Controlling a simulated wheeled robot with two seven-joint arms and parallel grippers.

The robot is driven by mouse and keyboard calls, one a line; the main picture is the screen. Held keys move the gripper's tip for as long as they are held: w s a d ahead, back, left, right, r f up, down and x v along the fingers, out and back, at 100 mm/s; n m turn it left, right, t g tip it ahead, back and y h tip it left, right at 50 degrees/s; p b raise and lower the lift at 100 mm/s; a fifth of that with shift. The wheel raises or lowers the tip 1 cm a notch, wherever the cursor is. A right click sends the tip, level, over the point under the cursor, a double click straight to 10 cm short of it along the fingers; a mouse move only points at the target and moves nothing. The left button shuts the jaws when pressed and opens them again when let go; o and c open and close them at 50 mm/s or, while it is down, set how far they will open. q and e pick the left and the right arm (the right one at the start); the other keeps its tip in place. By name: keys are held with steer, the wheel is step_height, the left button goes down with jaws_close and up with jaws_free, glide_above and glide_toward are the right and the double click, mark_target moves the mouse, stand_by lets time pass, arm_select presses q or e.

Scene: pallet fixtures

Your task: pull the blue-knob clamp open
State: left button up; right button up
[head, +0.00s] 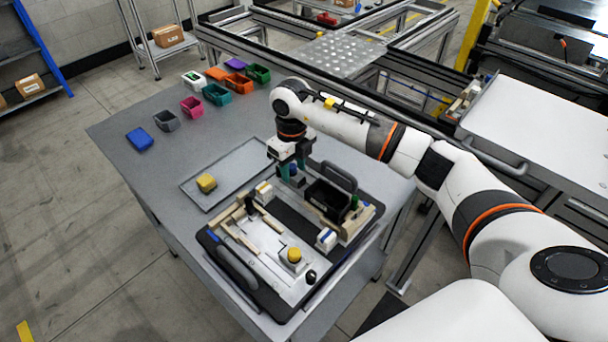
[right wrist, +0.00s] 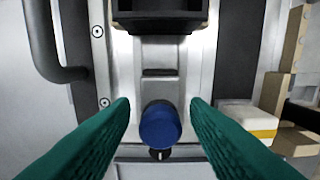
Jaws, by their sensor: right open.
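The blue-knob clamp (right wrist: 160,126) is in the lower middle of the right wrist view, its round blue knob on a grey metal slide. In the head view the blue knob (head: 293,168) is small and partly hidden by my gripper. My right gripper (head: 291,172) is over the far side of the pallet fixture (head: 218,262). Its teal fingers are open, one on each side of the knob, as the right wrist view (right wrist: 160,108) shows. Gaps show between the knob and both fingers. Their exact height relative to the knob is unclear. My left gripper is not in view.
A black bin (head: 326,200) stands on the fixture close to the clamp. A dark handle (right wrist: 42,45) is at left in the wrist view, and a white-and-yellow block (right wrist: 247,121) at right. Several coloured bins and a grey plate (head: 218,172) lie on the table.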

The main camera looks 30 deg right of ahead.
steer(key=shift+r+p, duration=1.9)
steer(key=shift+r, duration=1.5)
